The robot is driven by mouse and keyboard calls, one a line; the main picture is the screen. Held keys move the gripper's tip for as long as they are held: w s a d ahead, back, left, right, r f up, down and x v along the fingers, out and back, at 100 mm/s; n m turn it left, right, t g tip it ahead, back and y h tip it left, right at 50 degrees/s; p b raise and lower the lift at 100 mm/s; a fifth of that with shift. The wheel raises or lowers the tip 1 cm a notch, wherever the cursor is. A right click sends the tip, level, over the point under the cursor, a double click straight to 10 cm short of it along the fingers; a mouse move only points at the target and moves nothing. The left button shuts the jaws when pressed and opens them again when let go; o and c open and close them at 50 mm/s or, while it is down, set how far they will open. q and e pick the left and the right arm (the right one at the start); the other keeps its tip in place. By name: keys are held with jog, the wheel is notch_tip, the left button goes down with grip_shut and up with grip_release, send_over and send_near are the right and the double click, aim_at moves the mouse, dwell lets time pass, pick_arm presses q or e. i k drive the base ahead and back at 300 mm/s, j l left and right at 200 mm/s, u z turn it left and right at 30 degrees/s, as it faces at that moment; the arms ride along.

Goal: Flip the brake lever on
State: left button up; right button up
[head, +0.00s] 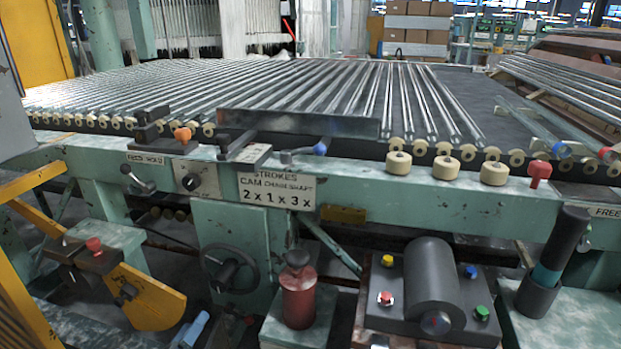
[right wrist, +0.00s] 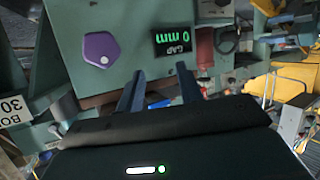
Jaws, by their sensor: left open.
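No label reading "brake" is legible, so I cannot tell which lever is the brake lever. A grey lever with a blue knob (head: 320,149) and a small dark lever (head: 138,178) are on the green machine's front in the head view. A dark upright handle with a teal band (head: 548,262) stands at the right, near a partly cut-off "FREE" label (head: 608,212). My left gripper (head: 208,327) seems to show only partly at the bottom edge, low and left of these levers. In the right wrist view my right gripper (right wrist: 158,88) is open, fingers apart, with nothing seen between them.
Glass tubes (head: 300,85) lie on the roller bed. A handwheel (head: 228,268), a red cylinder (head: 298,300) and a button box (head: 385,322) stand in front. A yellow guard (head: 155,300) is lower left. The right wrist view shows a purple knob (right wrist: 100,48) and gap display (right wrist: 172,42).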

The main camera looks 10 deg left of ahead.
aim_at(229, 308)
jog(key=k+j, duration=0.1)
jog(key=k, duration=0.9)
